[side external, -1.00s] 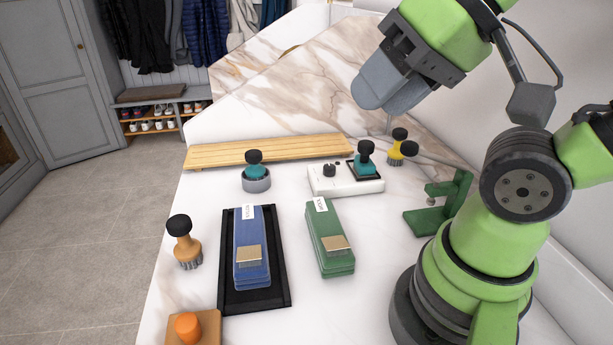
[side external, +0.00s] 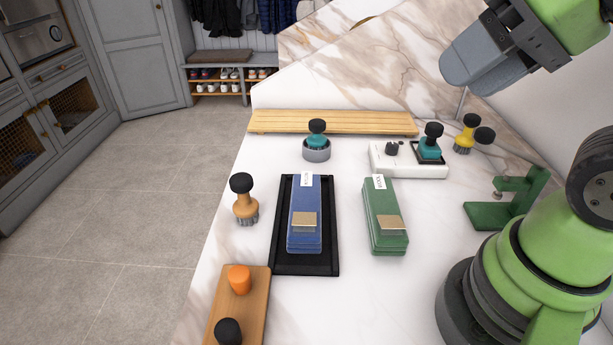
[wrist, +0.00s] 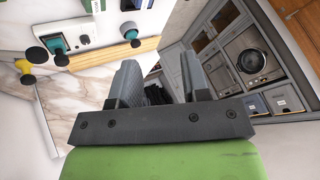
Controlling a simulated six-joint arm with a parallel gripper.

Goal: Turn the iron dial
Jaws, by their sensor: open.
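The iron dial (side external: 395,149) is a small black knob on the left part of a white base unit (side external: 405,168). A teal iron with a black round top (side external: 430,145) stands in a black-rimmed rest at the unit's right end. My gripper (side external: 470,68) is high above the bench, up and right of the dial, and touches nothing. In the wrist view my gripper (wrist: 160,78) has its two grey fingers apart with nothing between them. The dial also shows small at the upper left of the wrist view (wrist: 84,39).
A teal-handled tool in a grey round holder (side external: 316,150) stands left of the unit; a yellow brush (side external: 466,137) and green stand (side external: 505,205) are right. A wooden board (side external: 335,122) lies behind. Blue (side external: 304,225) and green (side external: 384,220) blocks lie in front.

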